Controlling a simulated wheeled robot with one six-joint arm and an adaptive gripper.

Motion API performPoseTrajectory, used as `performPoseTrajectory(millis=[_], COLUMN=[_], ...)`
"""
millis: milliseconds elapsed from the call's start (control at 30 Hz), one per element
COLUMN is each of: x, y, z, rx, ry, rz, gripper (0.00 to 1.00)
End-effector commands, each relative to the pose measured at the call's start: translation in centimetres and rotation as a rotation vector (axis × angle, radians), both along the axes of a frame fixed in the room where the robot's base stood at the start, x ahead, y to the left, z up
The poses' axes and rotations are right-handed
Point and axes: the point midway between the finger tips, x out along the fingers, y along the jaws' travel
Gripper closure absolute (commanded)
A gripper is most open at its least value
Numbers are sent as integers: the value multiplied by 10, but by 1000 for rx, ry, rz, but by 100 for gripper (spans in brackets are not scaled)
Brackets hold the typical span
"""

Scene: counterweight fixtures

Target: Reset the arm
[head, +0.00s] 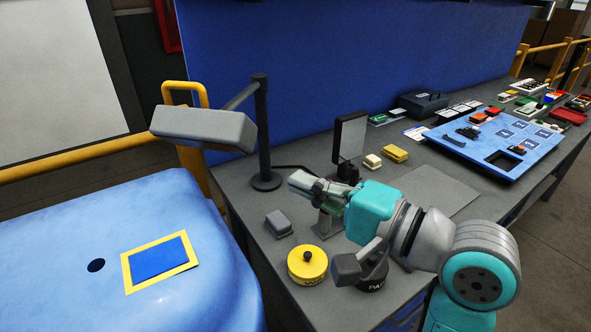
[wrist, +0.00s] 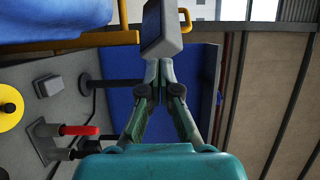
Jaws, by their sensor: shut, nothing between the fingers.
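My gripper (head: 299,181) is shut and empty, held above the grey bench and pointing left in the head view. In the wrist view its fingers (wrist: 165,72) meet at the tips. A grey block (head: 203,127) on a post's arm hangs up and left of the gripper. In the wrist view a grey block with a dark face (wrist: 160,30) shows just beyond the fingertips; I cannot tell whether they touch. A small stand (head: 327,226) is partly hidden under my gripper. In the wrist view a red-handled lever (wrist: 78,130) shows at lower left.
The bench holds a yellow round weight (head: 307,266), a small grey block (head: 278,224), a dark upright panel (head: 349,138) and a yellow block (head: 395,153). A blue board (head: 470,157) with small parts lies at right. A blue surface (head: 65,235) with a yellow-bordered square is at left.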

Motion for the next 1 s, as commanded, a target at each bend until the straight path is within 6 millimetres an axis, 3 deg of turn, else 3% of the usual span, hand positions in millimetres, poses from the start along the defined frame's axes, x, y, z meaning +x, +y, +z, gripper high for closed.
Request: performPoseTrajectory(millis=[133, 233, 567, 767, 1000], x=[-1, 4, 10, -3, -36], y=[-5, -11, -48, -75, -109], z=[-10, -29, -125, -184, -251], rx=[2, 9, -37, -128, -292], ry=[2, -3, -47, -81, -127], rz=[-19, -62, -298, -441, -589], gripper=[100, 100, 100, 100, 100])
